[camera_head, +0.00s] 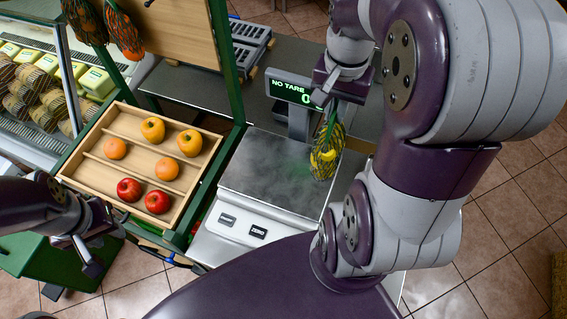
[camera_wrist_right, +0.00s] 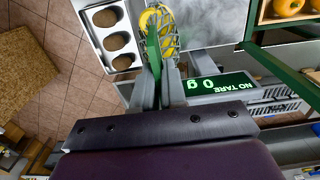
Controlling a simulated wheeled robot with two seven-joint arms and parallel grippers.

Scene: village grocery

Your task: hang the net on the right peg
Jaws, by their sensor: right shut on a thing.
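The net (camera_head: 327,158) is a dark mesh bag with yellow fruit in it. It hangs below my right gripper (camera_head: 328,98), beside the right edge of the scale's plate in the head view. In the right wrist view the net (camera_wrist_right: 160,28) shows beyond the fingers, which are shut on its green top (camera_wrist_right: 153,50). My left gripper (camera_head: 102,250) is low at the left, apart from the net, with its fingers spread and empty. Two filled nets (camera_head: 124,32) hang at the upper left by a wooden board (camera_head: 172,28). I cannot make out the right peg.
A scale (camera_head: 265,180) with a lit display (camera_head: 292,92) stands on the grey counter. A slanted wooden crate (camera_head: 120,190) holds apples and orange fruit. A green post (camera_head: 228,60) rises beside it. A white tray with brown oval items (camera_wrist_right: 118,42) shows in the wrist view.

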